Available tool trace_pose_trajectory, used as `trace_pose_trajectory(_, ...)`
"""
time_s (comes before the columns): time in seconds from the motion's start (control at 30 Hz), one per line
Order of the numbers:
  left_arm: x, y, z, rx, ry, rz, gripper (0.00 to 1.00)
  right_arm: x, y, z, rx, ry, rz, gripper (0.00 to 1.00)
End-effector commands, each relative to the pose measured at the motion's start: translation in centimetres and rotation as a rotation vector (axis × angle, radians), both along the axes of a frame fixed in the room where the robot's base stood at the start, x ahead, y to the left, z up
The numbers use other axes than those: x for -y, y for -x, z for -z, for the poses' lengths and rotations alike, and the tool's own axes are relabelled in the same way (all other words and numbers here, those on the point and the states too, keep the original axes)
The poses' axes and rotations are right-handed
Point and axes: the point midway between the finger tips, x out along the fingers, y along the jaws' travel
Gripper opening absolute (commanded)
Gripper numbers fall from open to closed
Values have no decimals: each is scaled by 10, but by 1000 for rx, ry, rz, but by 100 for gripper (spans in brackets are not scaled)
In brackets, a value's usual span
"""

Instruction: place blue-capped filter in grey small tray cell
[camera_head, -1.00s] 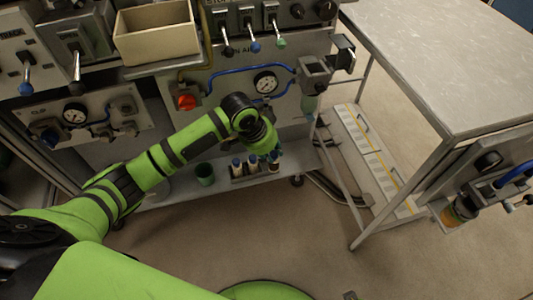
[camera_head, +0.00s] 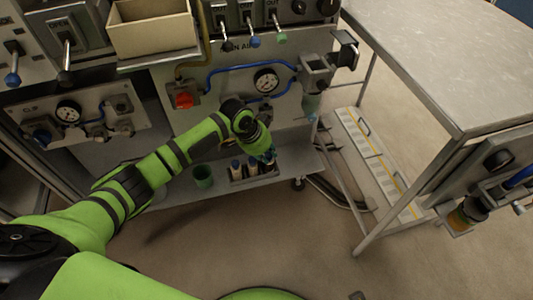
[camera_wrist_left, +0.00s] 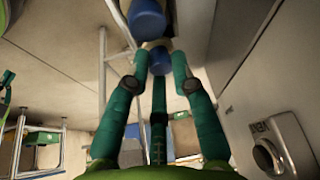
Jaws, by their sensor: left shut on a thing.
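My left gripper (camera_head: 268,157) reaches down over the right end of a small grey tray (camera_head: 250,181) on the low shelf. In the left wrist view my left gripper (camera_wrist_left: 160,62) is shut on a blue-capped filter (camera_wrist_left: 160,57), its blue cap between the two teal fingers. Another blue-capped filter (camera_wrist_left: 148,20) shows just beyond it. In the head view, two filters, one (camera_head: 236,169) on the left and one (camera_head: 252,166) in the middle, stand upright in the tray. The gripper mostly hides the held filter there, and I cannot tell whether it touches the tray. My right gripper is out of view.
The panel with a gauge (camera_head: 266,80), blue hose and red knob (camera_head: 184,100) rises behind. A beige bin (camera_head: 152,28) is above. A metal table (camera_head: 450,70) stands at right.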

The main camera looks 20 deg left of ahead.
Motion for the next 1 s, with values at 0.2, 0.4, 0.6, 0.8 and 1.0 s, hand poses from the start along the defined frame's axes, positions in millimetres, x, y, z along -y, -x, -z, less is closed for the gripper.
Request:
trace_pose_trajectory(0.2, 0, 0, 1, 1, 1, 0, 0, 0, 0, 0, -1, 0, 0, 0)
trace_pose_trajectory(0.4, 0, 0, 1, 0, 0, 0, 48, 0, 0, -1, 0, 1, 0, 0)
trace_pose_trajectory(0.6, 0, 0, 1, 0, 0, 0, 48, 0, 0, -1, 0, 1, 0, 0)
trace_pose_trajectory(0.8, -3, 2, -12, 2, 1, 0, 48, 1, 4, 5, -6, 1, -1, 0)
trace_pose_trajectory(1.0, -12, 13, -49, 4, 0, 0, 48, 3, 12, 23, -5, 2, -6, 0)
